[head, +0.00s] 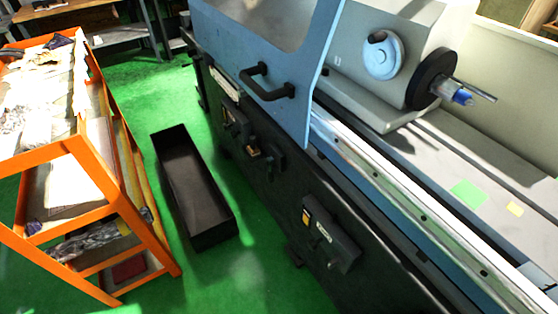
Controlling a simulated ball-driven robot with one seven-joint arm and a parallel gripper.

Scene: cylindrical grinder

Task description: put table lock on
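The cylindrical grinder (335,180) fills the middle and right of the head view. On its dark front is a black control box (330,238) with a small pale part and an orange mark. Further left on the front are several small controls (235,120) and a dark block (270,152). I cannot tell which of these is the table lock or what state it is in. My gripper is not in view.
A blue guard (270,45) with a black handle (266,82) covers the grinder's left part. An orange shelf rack (75,150) and an open black bin (193,187) stand on the green floor (240,260). Some floor is clear between bin and grinder.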

